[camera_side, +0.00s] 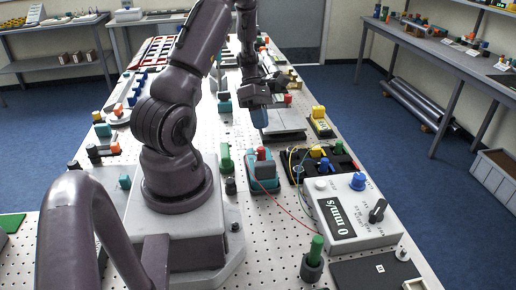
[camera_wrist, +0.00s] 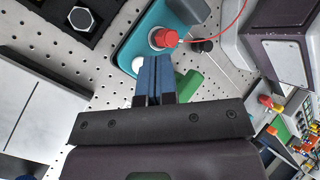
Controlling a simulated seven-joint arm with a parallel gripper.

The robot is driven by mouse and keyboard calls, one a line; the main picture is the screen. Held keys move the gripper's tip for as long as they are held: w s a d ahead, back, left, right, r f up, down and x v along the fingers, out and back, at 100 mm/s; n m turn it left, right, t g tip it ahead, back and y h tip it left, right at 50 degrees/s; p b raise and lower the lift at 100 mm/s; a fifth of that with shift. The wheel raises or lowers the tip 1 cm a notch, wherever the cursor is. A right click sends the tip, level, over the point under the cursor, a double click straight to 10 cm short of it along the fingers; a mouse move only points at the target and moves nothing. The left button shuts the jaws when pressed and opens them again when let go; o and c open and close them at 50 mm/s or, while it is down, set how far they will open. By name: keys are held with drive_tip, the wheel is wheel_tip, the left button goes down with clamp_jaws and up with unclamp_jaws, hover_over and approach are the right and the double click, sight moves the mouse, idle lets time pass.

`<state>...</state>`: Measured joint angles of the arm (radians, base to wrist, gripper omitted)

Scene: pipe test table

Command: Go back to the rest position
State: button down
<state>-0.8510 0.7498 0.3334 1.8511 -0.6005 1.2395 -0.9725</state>
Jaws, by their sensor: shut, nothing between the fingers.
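My gripper (camera_side: 264,118) hangs over the middle of the pegboard table (camera_side: 215,117), beside a grey plate. Its blue fingers are shut together with nothing between them. In the wrist view the fingertips (camera_wrist: 155,62) lie in front of a teal box (camera_wrist: 133,38) with a red knob (camera_wrist: 165,38) and a white knob. The same teal box (camera_side: 263,183) stands nearer the camera than my gripper in the side view. I cannot tell the exact height of the fingertips above the table.
A grey plate (camera_side: 285,122) lies beside my gripper. A green cylinder (camera_side: 226,158) stands left of the teal box. Several coloured parts line the left edge.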

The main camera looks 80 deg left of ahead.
idle(0.8)
drive_tip(key=shift+s+f+m, duration=0.1)
drive_tip(key=shift+f+m, duration=0.05)
drive_tip(key=shift+m, duration=0.35)
drive_tip(key=d+r+m+t+y, duration=0.4)
drive_tip(key=d+r+m+y, duration=0.3)
drive_tip(key=d+r+m, duration=1.6)
drive_tip(key=d+m, duration=0.3)
drive_tip(key=m, duration=0.2)
